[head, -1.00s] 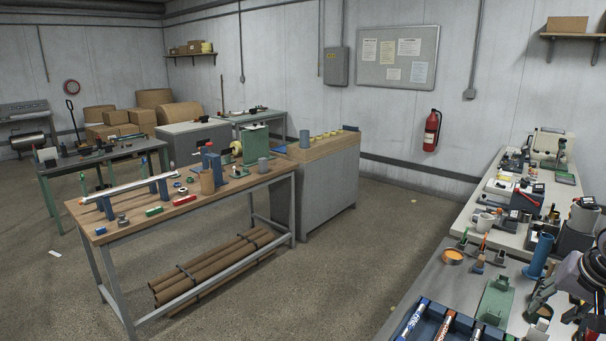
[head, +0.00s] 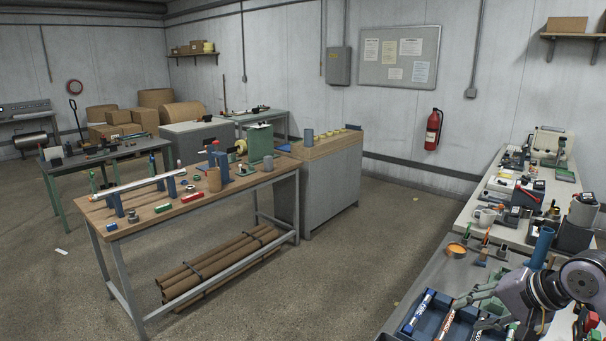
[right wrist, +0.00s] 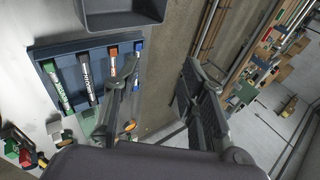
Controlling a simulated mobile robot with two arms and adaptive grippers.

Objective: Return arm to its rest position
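My right arm comes in at the lower right of the head view, and its right gripper (head: 476,310) is above the blue marker tray (head: 409,326). In the right wrist view the two fingers of the right gripper (right wrist: 158,95) stand wide apart with nothing between them. The blue tray (right wrist: 73,51) with several markers lies below and to the left there, partly behind one finger. My left arm and gripper are not in view.
The grey bench (head: 432,287) on the right carries an orange pot (head: 457,250), brushes and a blue cylinder (head: 541,247). A wooden-topped table (head: 150,215) with tools stands at left. The floor (head: 340,270) between them is clear.

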